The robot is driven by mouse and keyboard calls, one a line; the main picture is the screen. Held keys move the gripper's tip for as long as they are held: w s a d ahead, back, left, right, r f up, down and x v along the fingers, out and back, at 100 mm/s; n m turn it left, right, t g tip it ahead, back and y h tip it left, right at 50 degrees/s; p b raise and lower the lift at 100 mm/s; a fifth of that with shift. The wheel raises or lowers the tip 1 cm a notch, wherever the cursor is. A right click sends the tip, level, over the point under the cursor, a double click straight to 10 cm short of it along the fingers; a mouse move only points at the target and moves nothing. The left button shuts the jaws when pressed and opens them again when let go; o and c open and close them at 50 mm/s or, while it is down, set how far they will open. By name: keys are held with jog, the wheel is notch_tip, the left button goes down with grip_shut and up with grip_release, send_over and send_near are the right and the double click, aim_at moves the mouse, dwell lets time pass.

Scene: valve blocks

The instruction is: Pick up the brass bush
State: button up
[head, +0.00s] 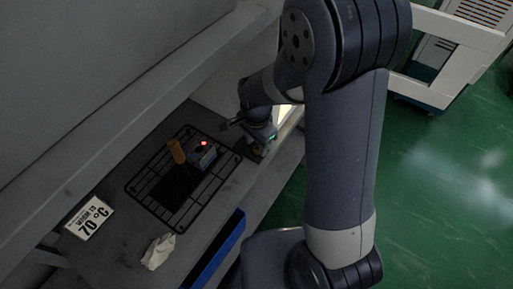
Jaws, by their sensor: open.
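The brass bush (177,151) is a small orange-brown cylinder. It stands upright, or nearly so, at the back of a black wire rack (133,190) in the head view. My gripper (238,138) is small and dark in this view, to the right of the bush and apart from it. It is open, and I see nothing held in it. The grey block (202,157) with a red spot on top lies between the bush and my gripper. The fingertips are hard to make out against the dark bench.
The rack lies on a grey bench (115,225). A sign reading 70 °C (89,217) stands at the left. A crumpled pale cloth (158,251) lies near the front, beside a blue strip (218,250). A wall rises behind. Green floor is at the right.

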jog(key=shift+f, duration=0.75)
grip_shut()
jog(key=shift+r, duration=0.2)
